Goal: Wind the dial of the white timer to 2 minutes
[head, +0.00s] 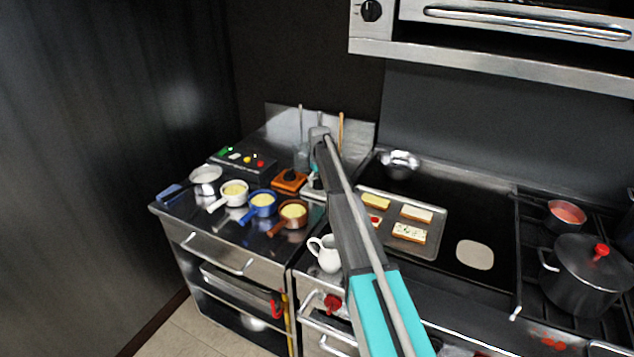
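A pale, whitish block, likely the white timer (310,193), sits on the steel counter just right of an orange timer (287,184) with a dark dial. My arm reaches in from the lower right, and its end hides most of the white timer. The white timer's dial and its setting cannot be seen. My gripper (317,181) is at or just above the white timer, pointing down. Its fingers are too small and hidden to tell whether they are open or touching the dial.
White, blue and brown pans (293,211) stand in front of the orange timer. A dark box with coloured buttons (242,158) is behind them. A white jug (326,256) is close to my arm. A tray with toasts (437,226) lies to the right. Upright utensils (341,130) stand behind.

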